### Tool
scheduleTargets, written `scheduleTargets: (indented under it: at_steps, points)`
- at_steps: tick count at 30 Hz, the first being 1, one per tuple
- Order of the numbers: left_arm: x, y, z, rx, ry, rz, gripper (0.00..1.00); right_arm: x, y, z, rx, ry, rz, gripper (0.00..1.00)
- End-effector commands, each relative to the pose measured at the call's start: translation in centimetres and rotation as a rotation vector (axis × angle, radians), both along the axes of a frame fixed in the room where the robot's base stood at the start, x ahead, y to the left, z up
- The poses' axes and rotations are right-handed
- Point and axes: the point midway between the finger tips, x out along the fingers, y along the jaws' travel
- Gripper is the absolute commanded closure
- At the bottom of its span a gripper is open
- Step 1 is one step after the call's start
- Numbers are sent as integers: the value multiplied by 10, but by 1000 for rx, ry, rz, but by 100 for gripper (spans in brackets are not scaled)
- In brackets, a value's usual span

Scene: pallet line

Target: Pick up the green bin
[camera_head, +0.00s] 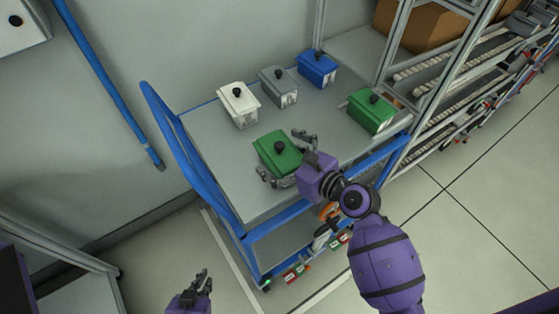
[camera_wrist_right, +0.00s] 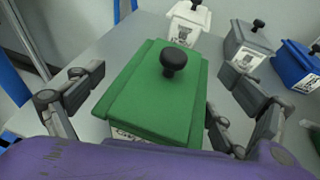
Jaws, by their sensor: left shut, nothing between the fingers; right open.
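Two green bins with black knobs on their lids stand on the grey cart top. The nearer green bin (camera_head: 277,150) is at the cart's near side; it also fills the middle of the right wrist view (camera_wrist_right: 155,95). The other green bin (camera_head: 371,110) is at the cart's right end. My right gripper (camera_head: 285,157) is open, with one finger on each side of the nearer green bin; in the right wrist view (camera_wrist_right: 168,95) the fingers look apart from its walls. My left gripper (camera_head: 204,282) is shut and empty, low at the bottom of the head view, away from the cart.
A white bin (camera_head: 238,104), a grey bin (camera_head: 278,87) and a blue bin (camera_head: 317,68) stand along the back of the cart top (camera_head: 210,138). The cart has a blue handle (camera_head: 190,160) at left. A roller rack with cardboard boxes (camera_head: 425,22) stands at right.

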Motion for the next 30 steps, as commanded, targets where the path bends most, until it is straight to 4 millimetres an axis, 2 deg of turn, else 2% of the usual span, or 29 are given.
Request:
scheduleTargets:
  at_steps: [10, 26, 30]
  points:
    - [5, 2, 1, 8, -6, -15, 100, 5, 6, -4, -1, 2, 0, 7]
    - [4, 0, 1, 3, -5, -8, 100, 5, 6, -5, -1, 3, 0, 77]
    - [1, -1, -1, -2, 1, -1, 100, 5, 6, -3, 1, 0, 0, 78]
